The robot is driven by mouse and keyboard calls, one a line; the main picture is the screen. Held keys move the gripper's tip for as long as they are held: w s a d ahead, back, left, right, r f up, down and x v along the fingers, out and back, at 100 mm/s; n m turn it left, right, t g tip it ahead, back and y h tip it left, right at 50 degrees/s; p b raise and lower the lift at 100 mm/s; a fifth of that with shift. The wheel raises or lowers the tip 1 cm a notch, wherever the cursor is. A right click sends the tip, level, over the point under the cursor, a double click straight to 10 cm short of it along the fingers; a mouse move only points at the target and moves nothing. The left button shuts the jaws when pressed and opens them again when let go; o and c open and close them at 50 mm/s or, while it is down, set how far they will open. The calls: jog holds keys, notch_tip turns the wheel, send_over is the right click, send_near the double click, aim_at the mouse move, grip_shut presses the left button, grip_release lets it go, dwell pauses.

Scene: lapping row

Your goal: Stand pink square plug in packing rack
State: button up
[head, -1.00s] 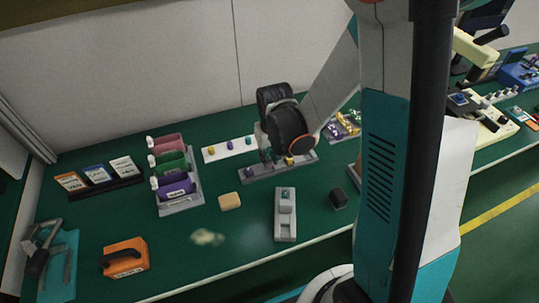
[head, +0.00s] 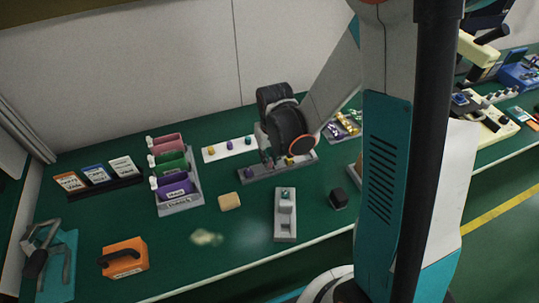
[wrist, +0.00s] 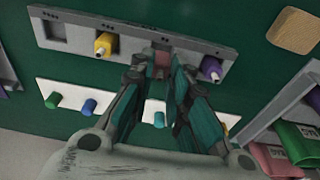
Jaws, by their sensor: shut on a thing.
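The pink square plug (wrist: 162,64) shows between my fingertips in the wrist view. My gripper (wrist: 162,72) is shut on it, at a slot between a yellow plug (wrist: 104,44) and a purple plug (wrist: 211,68) in the grey packing rack (wrist: 133,33). I cannot tell whether the pink plug is seated or just above the slot. In the head view my gripper (head: 269,158) is over the middle of the rack (head: 262,174), and the pink plug is hidden.
A white strip (head: 217,155) with several small plugs lies behind the rack. A tray of coloured bins (head: 184,206) stands to the left. A tan block (head: 229,201), a grey fixture (head: 285,230) and a black block (head: 338,198) lie in front.

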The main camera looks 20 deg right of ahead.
jog(key=shift+f+b, duration=0.95)
jog(key=shift+f, duration=0.15)
jog(key=o, duration=0.9)
jog(key=shift+r, duration=0.15)
jog(key=r, duration=0.4)
jog(key=s+r, duration=0.1)
jog(key=r, duration=0.2)
jog(key=s+r, duration=0.1)
jog(key=r, duration=0.3)
jog(key=shift+r, duration=0.35)
jog(key=s+r+t, duration=0.1)
jog(key=s+r, duration=0.2)
jog(key=s, duration=0.1)
jog(key=s+r+t, duration=0.2)
jog(key=s+r, duration=0.2)
jog(key=s+r+t, duration=0.2)
jog(key=s+r, duration=0.1)
jog(key=s, duration=0.1)
jog(key=shift+s+r, duration=0.2)
jog(key=shift+s, duration=0.15)
